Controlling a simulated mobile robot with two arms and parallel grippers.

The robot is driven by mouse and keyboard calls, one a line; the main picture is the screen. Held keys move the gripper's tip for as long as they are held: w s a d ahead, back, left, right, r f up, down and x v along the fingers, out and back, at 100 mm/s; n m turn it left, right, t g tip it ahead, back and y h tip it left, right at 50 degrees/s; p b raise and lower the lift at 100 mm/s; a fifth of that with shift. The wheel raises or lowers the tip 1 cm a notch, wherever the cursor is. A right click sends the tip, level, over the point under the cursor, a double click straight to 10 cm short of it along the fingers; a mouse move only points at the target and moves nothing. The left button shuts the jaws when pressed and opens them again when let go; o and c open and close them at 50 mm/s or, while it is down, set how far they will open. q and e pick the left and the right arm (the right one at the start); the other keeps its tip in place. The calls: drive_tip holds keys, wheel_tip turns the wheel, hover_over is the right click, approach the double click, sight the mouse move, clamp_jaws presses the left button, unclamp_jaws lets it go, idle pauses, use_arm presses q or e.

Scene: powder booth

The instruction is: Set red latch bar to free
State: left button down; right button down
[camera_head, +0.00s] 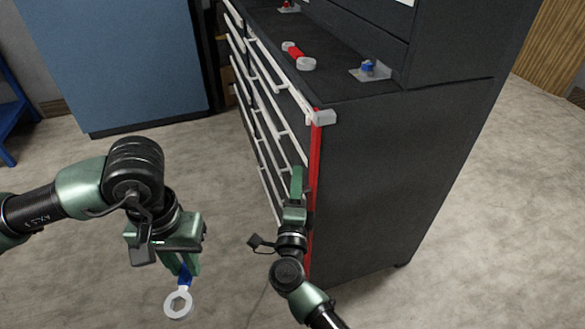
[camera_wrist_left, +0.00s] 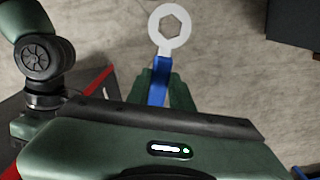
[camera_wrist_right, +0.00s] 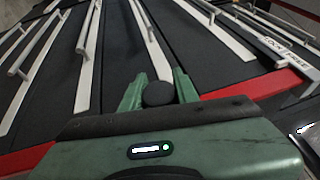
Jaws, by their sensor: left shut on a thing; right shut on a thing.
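The red latch bar (camera_head: 315,160) stands upright along the right front edge of the dark drawer cabinet. In the right wrist view the red latch bar (camera_wrist_right: 240,89) crosses the picture, partly hidden behind my gripper. My right gripper (camera_head: 297,172) is at the bar, shut on a dark round knob (camera_wrist_right: 158,94). A white LOCK/FREE label (camera_wrist_right: 288,52) shows beside the bar's end in the right wrist view. My left gripper (camera_head: 187,265) is shut on a blue-handled ring wrench (camera_head: 178,303), held over open floor; its pale ring end (camera_wrist_left: 170,31) points away from the gripper.
The cabinet (camera_head: 370,190) has several drawers with pale handles. On its top lie a red dumbbell-shaped tool (camera_head: 297,55) and a bracket with a blue part (camera_head: 369,70). A grey block (camera_head: 322,117) caps the front corner.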

use_arm(q)
drive_tip(key=shift+w, duration=0.2)
use_arm(e)
drive_tip(key=shift+s+f, duration=0.1)
drive_tip(key=shift+f, duration=0.2)
use_arm(q)
drive_tip(key=shift+s, duration=0.1)
use_arm(e)
drive_tip(key=c, duration=1.1)
unclamp_jaws()
drive_tip(key=shift+s+r, duration=0.1)
use_arm(q)
drive_tip(key=shift+s, duration=0.1)
use_arm(e)
drive_tip(key=shift+o, duration=0.2)
drive_tip(key=shift+r, duration=0.1)
drive_tip(key=shift+s, duration=0.1)
drive_tip(key=d+v, duration=0.1)
drive_tip(key=v, duration=1)
drive_tip(key=shift+s+a, duration=0.45)
